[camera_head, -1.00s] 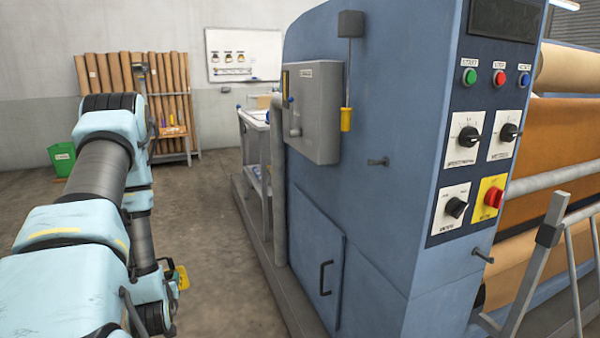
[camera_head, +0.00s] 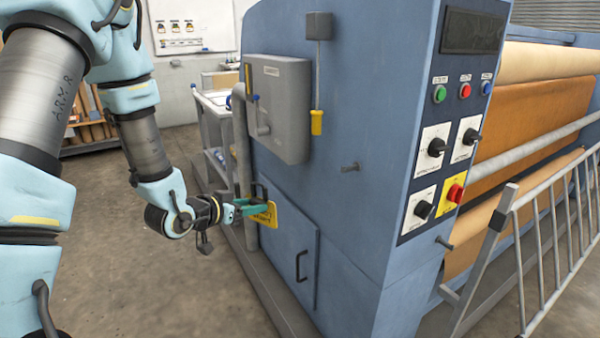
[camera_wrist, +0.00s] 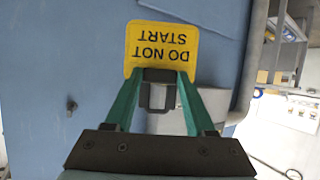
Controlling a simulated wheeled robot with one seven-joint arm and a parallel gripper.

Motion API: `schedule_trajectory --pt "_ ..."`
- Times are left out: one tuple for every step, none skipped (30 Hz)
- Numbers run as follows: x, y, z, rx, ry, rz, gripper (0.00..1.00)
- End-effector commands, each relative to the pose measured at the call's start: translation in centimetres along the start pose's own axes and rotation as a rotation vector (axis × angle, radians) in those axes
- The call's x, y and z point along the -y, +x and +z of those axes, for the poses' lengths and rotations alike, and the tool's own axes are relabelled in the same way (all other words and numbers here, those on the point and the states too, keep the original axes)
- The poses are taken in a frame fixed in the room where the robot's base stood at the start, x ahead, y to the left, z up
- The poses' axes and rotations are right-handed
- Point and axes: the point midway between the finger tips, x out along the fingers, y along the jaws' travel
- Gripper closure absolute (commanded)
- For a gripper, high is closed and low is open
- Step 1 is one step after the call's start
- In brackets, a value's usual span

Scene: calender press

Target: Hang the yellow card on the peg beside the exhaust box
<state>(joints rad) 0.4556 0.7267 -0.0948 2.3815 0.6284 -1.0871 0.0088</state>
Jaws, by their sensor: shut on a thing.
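My gripper (camera_head: 258,203) is shut on the yellow card (camera_head: 264,215) and holds it close to the blue side of the machine, below the grey box (camera_head: 284,108). In the wrist view, the card (camera_wrist: 161,48) stands out past my green fingertips (camera_wrist: 160,74), its words "DO NOT START" upside down. The peg (camera_head: 350,167), a short dark stub, sticks out of the blue side, right of and lower than the grey box. It is bare and lies up and right of the card. A peg also shows at the left in the wrist view (camera_wrist: 71,104).
A yellow-handled pull (camera_head: 316,121) hangs from a small grey box between the grey box and the peg. A vertical grey pipe (camera_head: 243,150) runs beside my gripper. Another stub (camera_head: 444,242) sits under the control panel. A metal guard rail (camera_head: 520,235) stands at the right.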

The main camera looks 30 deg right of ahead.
Motion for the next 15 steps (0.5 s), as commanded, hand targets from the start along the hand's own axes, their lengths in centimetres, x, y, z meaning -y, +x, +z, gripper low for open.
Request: schedule_trajectory --pt "-2.4 -0.2 -2.5 -0.001 0.038 0.069 0.98" --pt "-3.7 -0.2 -3.3 0.001 0.057 0.109 0.98" --pt "-5.3 -0.2 -4.2 0.003 0.083 0.160 0.98" --pt "-6.5 -0.3 -4.9 0.006 0.102 0.196 0.98" --pt "-7.6 -0.4 -5.5 0.006 0.118 0.229 0.98" --pt "-8.9 -0.5 -6.2 0.009 0.138 0.270 0.98" --pt "-9.8 -0.6 -6.6 0.010 0.152 0.297 0.98" --pt "-10.6 -0.7 -7.0 0.010 0.164 0.322 0.98" --pt "-11.5 -0.9 -7.4 0.011 0.178 0.350 0.98" --pt "-12.0 -1.0 -7.6 0.013 0.186 0.368 0.98" --pt "-12.5 -1.0 -7.8 0.013 0.193 0.382 0.98" --pt "-13.0 -1.1 -7.9 0.015 0.202 0.399 0.98" --pt "-13.2 -1.2 -8.0 0.015 0.205 0.407 0.98" --pt "-13.4 -1.2 -8.0 0.015 0.208 0.413 0.98" --pt "-13.7 -1.2 -8.1 0.016 0.211 0.420 0.98"
